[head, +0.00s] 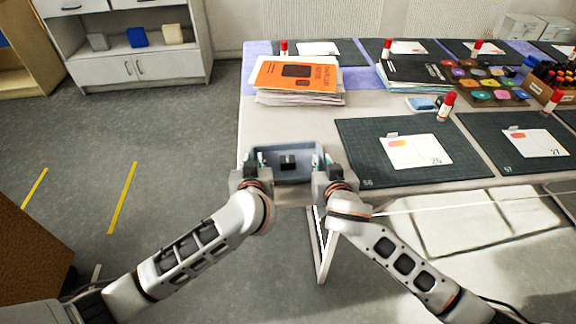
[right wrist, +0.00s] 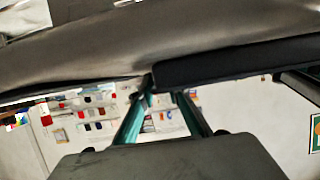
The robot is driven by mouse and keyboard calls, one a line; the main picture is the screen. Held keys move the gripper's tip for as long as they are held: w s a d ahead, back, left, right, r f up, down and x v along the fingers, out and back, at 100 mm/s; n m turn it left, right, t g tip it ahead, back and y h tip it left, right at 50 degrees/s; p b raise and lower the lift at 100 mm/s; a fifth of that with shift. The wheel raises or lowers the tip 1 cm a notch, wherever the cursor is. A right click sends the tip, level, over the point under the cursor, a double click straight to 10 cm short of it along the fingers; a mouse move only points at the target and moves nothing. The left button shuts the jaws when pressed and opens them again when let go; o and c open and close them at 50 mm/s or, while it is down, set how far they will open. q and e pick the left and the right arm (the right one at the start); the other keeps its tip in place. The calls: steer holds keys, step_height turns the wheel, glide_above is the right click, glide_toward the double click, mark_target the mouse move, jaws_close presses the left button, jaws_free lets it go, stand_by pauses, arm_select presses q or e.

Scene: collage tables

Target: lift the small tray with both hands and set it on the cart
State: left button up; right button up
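The small tray (head: 297,178) is a grey-blue open box at the table's near left corner in the head view. A small black object (head: 288,162) lies inside it. My left gripper (head: 255,158) is at the tray's left end and my right gripper (head: 322,160) is at its right end. Teal fingertips show on either side of each end wall, apart from each other. In the right wrist view the two teal fingers (right wrist: 165,100) stand apart, with background showing between them. I cannot tell whether the tray is clear of the tabletop. I cannot identify the cart.
The table holds a stack of orange booklets (head: 296,76), dark cutting mats (head: 359,145) with cards, and red-capped glue sticks (head: 446,106) right of and behind the tray. A brown piece of furniture (head: 30,240) stands at the left edge.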

arm_select(q)
jaws_close()
arm_select(e)
jaws_close()
steer(key=shift+r, duration=0.1)
